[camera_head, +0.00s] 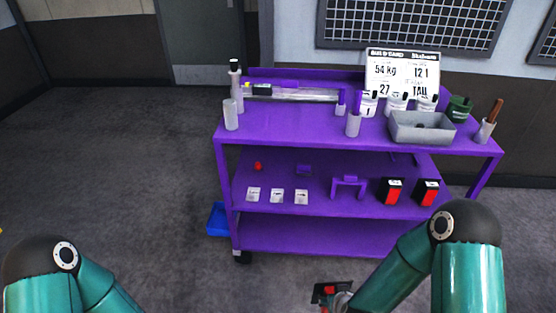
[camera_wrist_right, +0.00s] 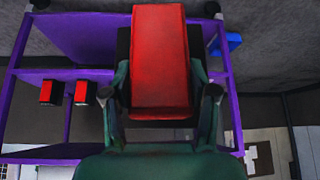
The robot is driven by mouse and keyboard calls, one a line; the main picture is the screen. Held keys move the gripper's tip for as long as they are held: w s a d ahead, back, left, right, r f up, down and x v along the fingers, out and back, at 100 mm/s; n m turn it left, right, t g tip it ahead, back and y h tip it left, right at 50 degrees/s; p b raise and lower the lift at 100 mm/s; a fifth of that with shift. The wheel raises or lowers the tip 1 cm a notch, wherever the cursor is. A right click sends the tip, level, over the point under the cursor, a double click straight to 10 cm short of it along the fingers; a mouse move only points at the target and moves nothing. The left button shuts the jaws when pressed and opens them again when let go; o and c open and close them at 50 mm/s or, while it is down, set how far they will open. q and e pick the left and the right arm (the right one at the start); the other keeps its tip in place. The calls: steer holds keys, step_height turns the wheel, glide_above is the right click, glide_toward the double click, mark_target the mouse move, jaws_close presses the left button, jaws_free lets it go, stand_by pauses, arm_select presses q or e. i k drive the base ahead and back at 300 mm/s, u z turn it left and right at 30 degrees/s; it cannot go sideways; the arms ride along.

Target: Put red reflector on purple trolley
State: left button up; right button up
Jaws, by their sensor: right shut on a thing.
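The purple trolley (camera_head: 330,228) stands ahead, with a top, a middle shelf and a low shelf. My right gripper (camera_head: 332,296) is low in front of the trolley, at the bottom edge of the head view. It is shut on a red reflector (camera_wrist_right: 160,60), a red block with a dark backing that fills the middle of the right wrist view. The reflector is in front of the trolley, apart from its shelves. Two similar red and black blocks (camera_head: 392,191) stand at the right of the middle shelf. My left gripper is out of view; only that arm shows.
The middle shelf also holds white cards (camera_head: 277,196), a small red piece (camera_head: 258,166) and a purple bracket (camera_head: 349,186). A grey tray (camera_head: 422,133), cups and a sign (camera_head: 402,72) crowd the top. A blue bin (camera_head: 216,220) sits at the trolley's left. Floor at left is clear.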

mark_target(294, 112)
steer(key=u, duration=0.05)
steer(key=i, duration=1)
steer(key=u, duration=0.15)
